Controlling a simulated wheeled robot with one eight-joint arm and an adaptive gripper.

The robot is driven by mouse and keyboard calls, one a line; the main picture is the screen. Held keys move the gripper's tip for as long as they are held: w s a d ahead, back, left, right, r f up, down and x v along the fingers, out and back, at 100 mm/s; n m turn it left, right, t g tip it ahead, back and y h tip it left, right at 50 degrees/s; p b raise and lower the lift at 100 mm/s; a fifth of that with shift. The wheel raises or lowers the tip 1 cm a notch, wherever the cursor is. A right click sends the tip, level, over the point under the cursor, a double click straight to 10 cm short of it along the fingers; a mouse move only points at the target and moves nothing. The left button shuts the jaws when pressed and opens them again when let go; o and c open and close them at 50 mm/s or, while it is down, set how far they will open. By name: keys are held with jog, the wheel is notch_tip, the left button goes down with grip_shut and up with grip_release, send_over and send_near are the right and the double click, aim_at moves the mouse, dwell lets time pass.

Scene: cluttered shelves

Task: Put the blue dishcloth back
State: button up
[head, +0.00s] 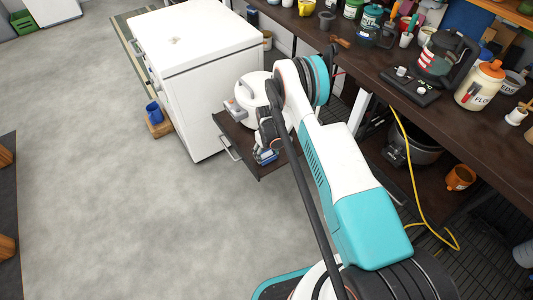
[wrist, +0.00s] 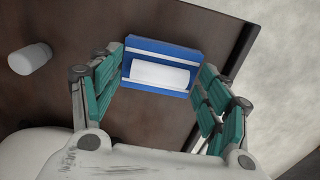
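A blue piece with white bands and a white block-like middle (wrist: 162,47) lies between my fingertips in the wrist view; it looks like the blue dishcloth, though its folds are not clear. Below is a dark brown pulled-out drawer or tray (head: 238,133), also in the wrist view (wrist: 60,95).
A small white cylinder (wrist: 30,58) lies on the brown surface. A white cabinet (head: 190,70) stands left of the drawer. A blue mug (head: 153,112) sits on a wooden block on the floor. A cluttered dark workbench (head: 440,105) runs along the right.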

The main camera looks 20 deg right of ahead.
jog(key=shift+o, duration=0.5)
notch_tip(320, 180, up, 12)
jog(key=p, duration=0.4)
notch_tip(320, 180, up, 22)
jog(key=t, duration=0.2)
send_over(266, 154)
jog(key=s+r+m+t, duration=0.1)
jog(key=s+r, duration=0.3)
jog(key=r, duration=0.3)
jog(key=s+r+m, duration=0.1)
jog(key=s+r, duration=0.2)
jog(key=r, duration=0.5)
jog(key=s+r+t, duration=0.2)
jog(key=s+r, duration=0.8)
jog(key=s, duration=0.3)
jog(key=s+m+t, duration=0.1)
jog(key=s+t, duration=0.1)
jog(key=s, duration=1.1)
jog(key=shift+s+d+m, duration=0.15)
jog(key=shift+s+m, duration=0.15)
jog(key=shift+s, duration=0.05)
